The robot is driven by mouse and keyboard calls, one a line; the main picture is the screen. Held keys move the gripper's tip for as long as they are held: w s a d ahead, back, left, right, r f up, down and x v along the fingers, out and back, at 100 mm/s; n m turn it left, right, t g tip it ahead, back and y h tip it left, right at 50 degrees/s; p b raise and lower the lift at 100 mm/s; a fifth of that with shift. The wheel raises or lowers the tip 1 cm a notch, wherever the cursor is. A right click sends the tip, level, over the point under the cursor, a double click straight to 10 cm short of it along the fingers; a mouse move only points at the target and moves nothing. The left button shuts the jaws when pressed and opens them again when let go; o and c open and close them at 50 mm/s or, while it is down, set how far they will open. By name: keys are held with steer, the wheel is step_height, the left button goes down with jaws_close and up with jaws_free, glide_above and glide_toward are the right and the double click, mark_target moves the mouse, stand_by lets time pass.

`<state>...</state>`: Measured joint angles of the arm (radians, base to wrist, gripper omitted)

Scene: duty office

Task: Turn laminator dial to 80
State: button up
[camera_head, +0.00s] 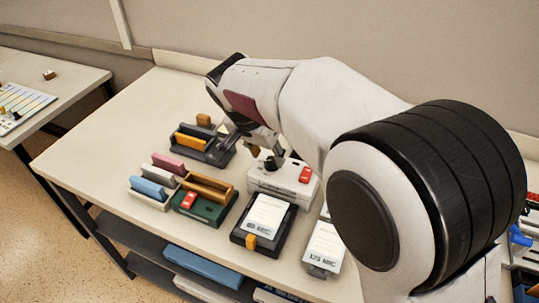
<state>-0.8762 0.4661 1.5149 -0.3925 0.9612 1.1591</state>
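The white laminator (288,185) sits near the middle of the table, with a red part on its right side. A small dark shape on its top, probably the dial (270,163), sits at or just below the end of my gripper (265,150). My gripper reaches down over the laminator's back left from my arm above. I cannot tell whether it touches the dial, or whether its fingers are open or shut. The dial's markings and setting are too small to read.
A black tray (241,236) with a white "80 MIC" pack stands in front. A green tray (211,213), coloured blocks and a dark holder (215,157) stand left. The table (95,150) is clear at far left.

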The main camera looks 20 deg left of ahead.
steer(key=s+a, duration=0.1)
steer(key=s, duration=1)
steer(key=shift+s, duration=0.25)
steer(key=shift+f, duration=0.1)
steer(key=s+d+n, duration=0.1)
steer(key=s+d+f+n, duration=0.1)
steer(key=n, duration=0.1)
steer(key=s+d+f+n+g, duration=0.1)
steer(key=n, duration=0.1)
steer(key=shift+f, duration=0.1)
steer(key=s+d+r+m, duration=0.1)
steer(key=s+d+r, duration=0.1)
steer(key=d, duration=1)
steer(key=s+d+r+m+t, duration=0.1)
steer(key=s+d+r, duration=0.2)
steer(key=d, duration=1)
steer(key=s+d+r+m+t, duration=0.1)
steer(key=d+r, duration=0.3)
steer(key=d, duration=0.9)
steer(key=shift+s+d+m, duration=0.15)
steer(key=shift+s+m, duration=0.35)
steer(key=shift+s, duration=0.35)
stand_by(0.8)
